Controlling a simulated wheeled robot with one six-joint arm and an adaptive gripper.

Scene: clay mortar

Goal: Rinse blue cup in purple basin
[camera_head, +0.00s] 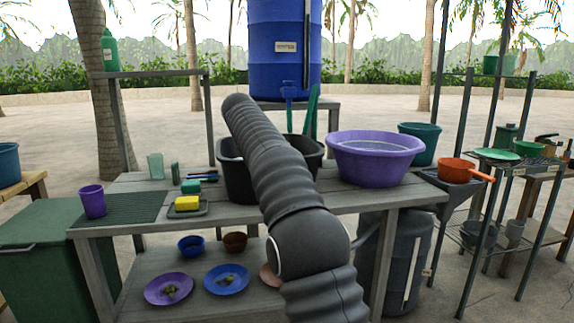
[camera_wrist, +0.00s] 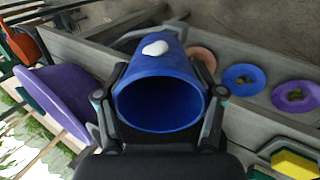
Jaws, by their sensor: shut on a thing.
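The blue cup (camera_wrist: 158,70) is in my gripper (camera_wrist: 158,82) in the wrist view, with a finger on each side of it. Its open mouth faces the wrist camera, and a white blob sits on its outer wall. In the head view my arm hides both cup and gripper. The purple basin (camera_head: 376,165) stands upright on the right part of the wooden table and holds clear liquid. It also shows in the wrist view (camera_wrist: 62,98), at the left and apart from the cup.
A black tub (camera_head: 236,172) stands behind my arm. A purple cup (camera_head: 93,201) and yellow sponge (camera_head: 187,203) are at the table's left. An orange pan (camera_head: 456,170) and teal bucket (camera_head: 419,142) stand right of the basin. Plates (camera_head: 227,279) lie on the lower shelf.

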